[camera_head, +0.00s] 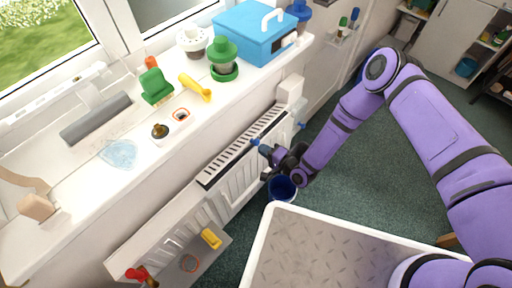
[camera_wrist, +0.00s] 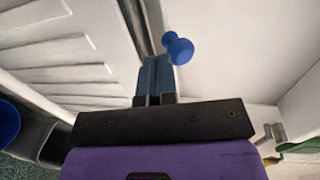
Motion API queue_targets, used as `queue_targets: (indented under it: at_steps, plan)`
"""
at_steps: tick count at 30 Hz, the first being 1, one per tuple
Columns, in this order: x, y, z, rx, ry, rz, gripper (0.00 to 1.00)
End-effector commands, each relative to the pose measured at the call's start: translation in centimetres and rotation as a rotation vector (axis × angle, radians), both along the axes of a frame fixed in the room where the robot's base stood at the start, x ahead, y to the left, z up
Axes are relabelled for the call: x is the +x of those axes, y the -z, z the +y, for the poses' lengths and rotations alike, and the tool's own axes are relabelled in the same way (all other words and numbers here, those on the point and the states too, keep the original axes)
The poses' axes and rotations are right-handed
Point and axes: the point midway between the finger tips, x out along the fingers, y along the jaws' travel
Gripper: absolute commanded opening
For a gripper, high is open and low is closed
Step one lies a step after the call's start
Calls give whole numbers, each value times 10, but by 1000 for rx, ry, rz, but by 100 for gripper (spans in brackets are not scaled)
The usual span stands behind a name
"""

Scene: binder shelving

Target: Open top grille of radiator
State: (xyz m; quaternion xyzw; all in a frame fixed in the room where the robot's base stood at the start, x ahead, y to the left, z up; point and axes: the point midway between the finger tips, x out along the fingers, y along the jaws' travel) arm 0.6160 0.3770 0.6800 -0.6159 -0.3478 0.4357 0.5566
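The white radiator (camera_head: 240,180) stands under the windowsill, and its slotted top grille (camera_head: 243,146) lies along its upper edge. A small blue knob (camera_head: 256,142) shows at the grille's front edge; a blue knob also shows large in the wrist view (camera_wrist: 178,47). My gripper (camera_head: 265,149) is at the front of the radiator, close to this knob. In the wrist view its two blue fingers (camera_wrist: 155,75) are side by side with no clear gap and nothing between them. The knob is just beyond and right of the fingertips; I cannot tell whether they touch.
A blue bin (camera_head: 283,187) stands on the floor below my gripper. A white-rimmed tray (camera_head: 262,232) is in front of the radiator. The windowsill above holds a green jar (camera_head: 223,62), a blue box (camera_head: 254,33) and several small items. Green floor is open at right.

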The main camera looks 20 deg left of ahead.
Motion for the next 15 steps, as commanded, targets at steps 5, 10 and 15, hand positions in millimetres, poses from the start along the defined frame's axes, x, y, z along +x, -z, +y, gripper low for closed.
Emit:
queue_targets:
  at_steps: [5, 10, 15]
  plan:
    - [2, -8, 3, 3, 1, -1, 0]
    - [3, -17, 7, 1, 0, 1, 0]
    - [3, -18, 8, 0, 0, 0, 0]
